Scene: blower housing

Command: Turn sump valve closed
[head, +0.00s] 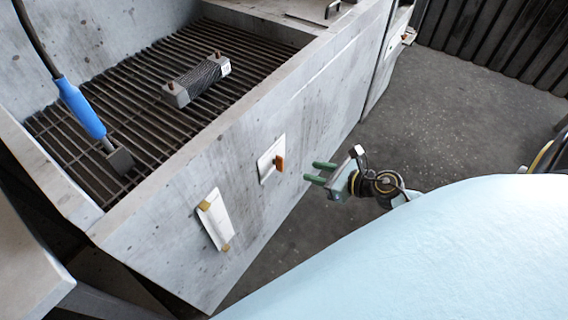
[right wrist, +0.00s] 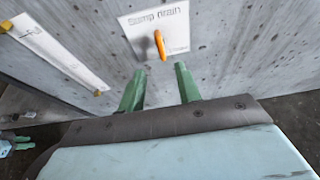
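The sump valve's orange handle (head: 279,163) sits on a white plate (head: 268,160) on the front wall of the grey basin. In the right wrist view the plate (right wrist: 178,28) reads "Sump drain" and the orange handle (right wrist: 160,45) points out from it. My right gripper (head: 316,173), with green fingers, is just to the right of the handle in the head view, apart from it. In the right wrist view its two fingers (right wrist: 158,82) are spread with nothing between them, and the handle shows beyond their tips.
A second white plate (head: 215,219) with tan ends is on the wall left of the valve. The basin (head: 120,222) has a slatted grate with a coil-wrapped block (head: 196,81) and a blue-handled tool (head: 82,108). Grey floor (head: 440,120) lies open at right.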

